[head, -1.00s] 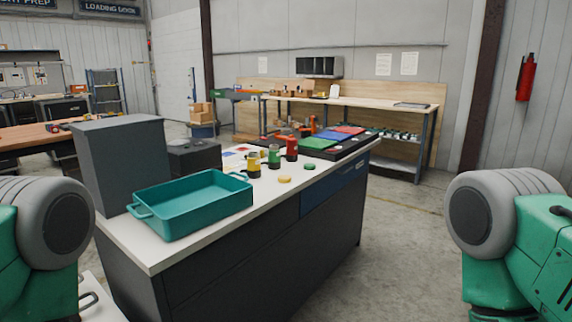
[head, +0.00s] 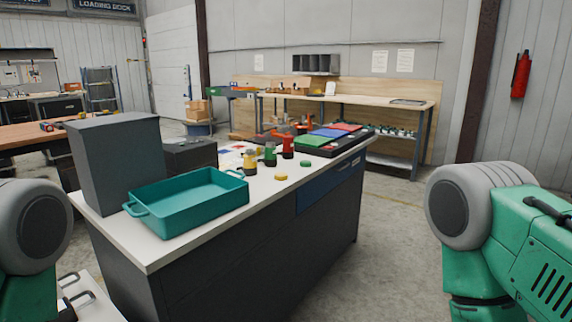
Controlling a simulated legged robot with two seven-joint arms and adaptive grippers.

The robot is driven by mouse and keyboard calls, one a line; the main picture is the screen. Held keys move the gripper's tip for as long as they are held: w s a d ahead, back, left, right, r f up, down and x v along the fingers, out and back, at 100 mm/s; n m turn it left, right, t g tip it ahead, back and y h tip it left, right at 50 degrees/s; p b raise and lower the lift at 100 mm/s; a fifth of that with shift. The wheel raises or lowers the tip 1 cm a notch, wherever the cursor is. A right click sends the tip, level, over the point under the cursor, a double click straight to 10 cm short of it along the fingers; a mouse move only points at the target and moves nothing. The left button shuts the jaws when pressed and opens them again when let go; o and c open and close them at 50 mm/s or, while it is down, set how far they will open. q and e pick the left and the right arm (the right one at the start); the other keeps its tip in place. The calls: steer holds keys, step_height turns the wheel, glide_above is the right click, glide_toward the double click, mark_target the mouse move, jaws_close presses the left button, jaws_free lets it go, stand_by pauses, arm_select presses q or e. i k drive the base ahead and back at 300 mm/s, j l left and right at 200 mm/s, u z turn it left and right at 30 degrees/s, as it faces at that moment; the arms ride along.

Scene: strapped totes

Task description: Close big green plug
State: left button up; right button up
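A green plug-like piece (head: 270,155) with a dark base stands upright on the white worktop, between a yellow one (head: 250,162) and a red one (head: 288,147). A small green disc (head: 306,163) lies flat on the worktop to their right, and a yellow disc (head: 281,177) lies in front of it. I cannot tell which green item is the big green plug. Only my green and grey arm parts show at the left and right edges, well apart from these items. Neither gripper is in view.
A teal tray (head: 190,228) sits at the worktop's near left, with a grey box (head: 118,165) behind it. Red, blue and green panels (head: 330,134) lie at the far end. A strip of worktop (head: 265,190) in front of the discs is clear. A workbench (head: 345,97) stands behind.

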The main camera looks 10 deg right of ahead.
mark_target(270, 160)
steer(key=i+l+u, duration=0.1)
steer(key=u, duration=0.3)
steer(key=l+u, duration=0.15)
steer(key=u, duration=0.25)
steer(key=i+l+u, duration=0.1)
steer(key=u, duration=0.3)
steer(key=l+u, duration=0.55)
steer(key=l, duration=0.3)
steer(key=l+u, duration=0.2)
steer(key=l, duration=0.3)
steer(key=l+u, duration=0.15)
steer(key=l, duration=0.3)
steer(key=k+l+u, duration=0.2)
steer(key=l, duration=0.3)
steer(key=l+u, duration=0.15)
steer(key=l, duration=0.3)
steer(key=k+l+u, duration=0.2)
steer(key=l, duration=0.25)
steer(key=k+l, duration=0.1)
steer(key=l, duration=0.25)
steer(key=k+l, duration=0.1)
steer(key=l, duration=0.3)
steer(key=k+l, duration=0.15)
steer(key=l, duration=0.2)
steer(key=k+l, duration=0.1)
steer(key=l, duration=0.25)
steer(key=k+l, duration=0.1)
steer(key=l, duration=0.3)
